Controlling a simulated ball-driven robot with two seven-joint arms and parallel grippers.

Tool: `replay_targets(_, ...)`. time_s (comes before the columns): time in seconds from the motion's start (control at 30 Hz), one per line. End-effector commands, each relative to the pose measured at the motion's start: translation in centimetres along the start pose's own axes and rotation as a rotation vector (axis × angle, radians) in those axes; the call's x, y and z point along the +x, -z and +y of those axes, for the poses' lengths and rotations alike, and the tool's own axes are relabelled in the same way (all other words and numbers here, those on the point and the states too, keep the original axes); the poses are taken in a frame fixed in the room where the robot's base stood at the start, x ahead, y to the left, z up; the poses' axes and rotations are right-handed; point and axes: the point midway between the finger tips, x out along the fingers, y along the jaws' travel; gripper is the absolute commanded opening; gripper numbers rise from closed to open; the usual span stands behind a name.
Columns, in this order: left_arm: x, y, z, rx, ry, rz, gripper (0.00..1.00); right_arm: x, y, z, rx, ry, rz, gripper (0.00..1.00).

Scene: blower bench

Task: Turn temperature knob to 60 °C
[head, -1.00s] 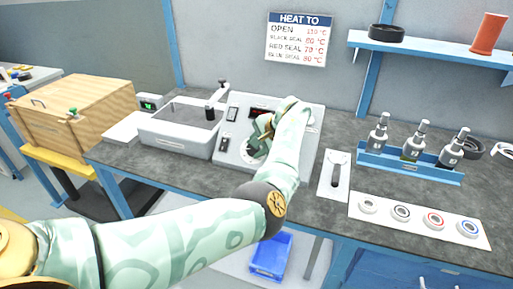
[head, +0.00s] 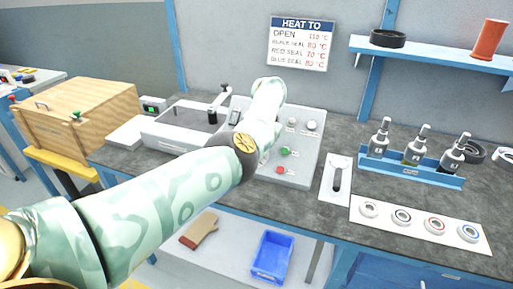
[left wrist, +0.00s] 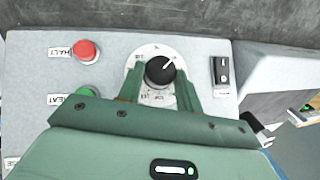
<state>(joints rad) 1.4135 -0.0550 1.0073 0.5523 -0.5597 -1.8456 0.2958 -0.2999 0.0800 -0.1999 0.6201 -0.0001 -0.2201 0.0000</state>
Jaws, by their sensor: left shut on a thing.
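The temperature knob (left wrist: 160,71) is black with a white pointer line. In the left wrist view it sits on a round white dial plate whose marks are too small to read, and its line points up and to the right. The two green fingers of my left gripper (left wrist: 159,88) are on either side of the knob, shut on it. In the head view my left forearm covers the knob, the dial and the gripper. The sloped grey control panel (head: 301,166) carries the knob. My right gripper is out of view.
Close to the knob are a red HALT button (left wrist: 87,51), a green HEAT button (left wrist: 87,91) and a black rocker switch (left wrist: 221,71). A grey basin (head: 178,130) stands left of the panel. A HEAT TO sign (head: 300,43) hangs behind.

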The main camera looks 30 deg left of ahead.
Motion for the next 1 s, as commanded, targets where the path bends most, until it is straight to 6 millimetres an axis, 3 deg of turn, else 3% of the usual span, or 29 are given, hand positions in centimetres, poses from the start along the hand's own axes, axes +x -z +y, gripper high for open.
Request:
replay_targets(0.47,0.3,-0.1,0.2,-0.009,-0.015,-0.007,0.12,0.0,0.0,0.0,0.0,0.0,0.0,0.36)
replay_targets(0.5,0.3,-0.1,0.2,-0.009,-0.015,-0.007,0.38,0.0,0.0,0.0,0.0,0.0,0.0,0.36)
replay_targets(0.57,0.3,-0.1,0.2,-0.009,-0.014,-0.007,0.55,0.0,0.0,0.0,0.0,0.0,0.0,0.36)
replay_targets(0.87,0.0,-0.1,0.0,-0.01,-0.012,-0.003,0.57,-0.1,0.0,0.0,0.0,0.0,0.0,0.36)
replay_targets(1.0,-1.5,0.0,0.0,-0.011,-0.013,0.0,0.57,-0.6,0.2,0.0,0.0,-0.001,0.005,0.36)
